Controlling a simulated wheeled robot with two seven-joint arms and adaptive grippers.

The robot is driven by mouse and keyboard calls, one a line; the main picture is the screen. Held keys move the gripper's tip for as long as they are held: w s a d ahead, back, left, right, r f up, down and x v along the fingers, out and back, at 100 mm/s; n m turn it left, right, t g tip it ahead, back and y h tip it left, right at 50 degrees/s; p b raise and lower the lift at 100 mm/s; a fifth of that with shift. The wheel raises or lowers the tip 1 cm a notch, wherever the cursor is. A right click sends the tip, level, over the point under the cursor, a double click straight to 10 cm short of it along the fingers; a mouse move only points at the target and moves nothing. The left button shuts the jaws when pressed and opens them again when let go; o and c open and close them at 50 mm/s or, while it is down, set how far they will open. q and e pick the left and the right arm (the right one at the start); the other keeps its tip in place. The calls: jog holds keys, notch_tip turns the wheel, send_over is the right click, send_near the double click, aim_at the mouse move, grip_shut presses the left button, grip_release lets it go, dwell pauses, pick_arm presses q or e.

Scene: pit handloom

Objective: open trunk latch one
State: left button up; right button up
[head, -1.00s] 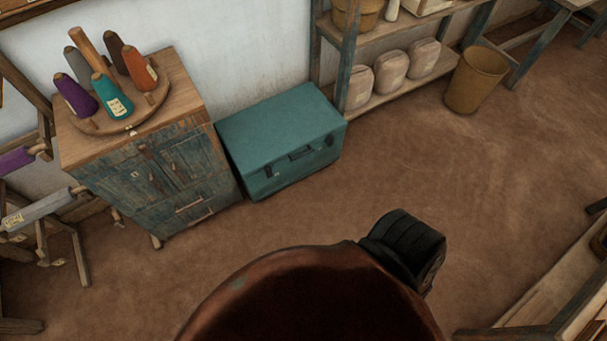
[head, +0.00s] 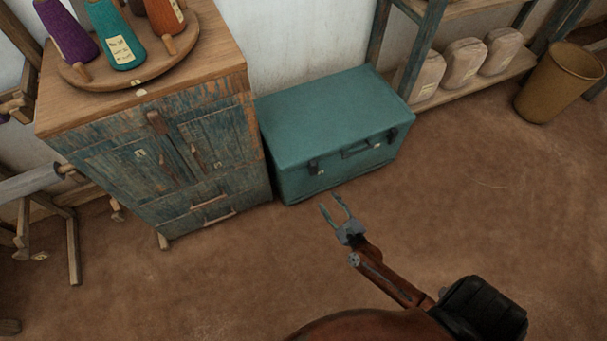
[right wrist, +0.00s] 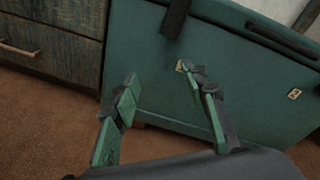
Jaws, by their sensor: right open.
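The teal trunk (head: 325,110) stands on the floor with its lid down. Its front has a dark left latch (head: 313,167), a dark right latch (head: 392,135) and a handle (head: 360,149) between them. My right gripper (head: 333,204) is open and empty, low in front of the trunk's left part. In the right wrist view, its fingers (right wrist: 157,78) are spread before the trunk front (right wrist: 230,75). A dark latch strap (right wrist: 175,18) hangs above them, and a brass plate (right wrist: 180,66) is beside the right fingertip. I cannot tell whether the finger touches it. My left gripper is out of view.
A worn blue cabinet (head: 165,150) stands close on the trunk's left, with a round board of yarn cones (head: 120,40) on top. A shelf with pale sacks (head: 464,63) and a bin (head: 560,82) are to the right. The floor (head: 480,190) in front is clear.

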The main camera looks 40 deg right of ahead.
aim_at(315, 174)
jog(key=w+r+m+b, duration=0.1)
jog(key=w+m, duration=0.1)
jog(key=w, duration=0.2)
jog(key=w+d+r+m+t+h+b, duration=0.1)
jog(key=w+m+b, duration=0.1)
jog(key=w+m, duration=0.1)
jog(key=w+d+r+m+b, duration=0.1)
jog(key=w+m, duration=0.1)
jog(key=w, duration=0.3)
jog(key=shift+d+r+h+b, duration=0.1)
jog(key=shift+d+h+b, duration=0.2)
jog(key=shift+h, duration=0.1)
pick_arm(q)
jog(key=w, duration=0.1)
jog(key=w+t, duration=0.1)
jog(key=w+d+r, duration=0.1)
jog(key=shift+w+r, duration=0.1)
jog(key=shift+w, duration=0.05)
pick_arm(e)
jog(key=shift+t, duration=0.3)
jog(key=shift+a, duration=0.1)
jog(key=shift+c, duration=0.7)
grip_shut()
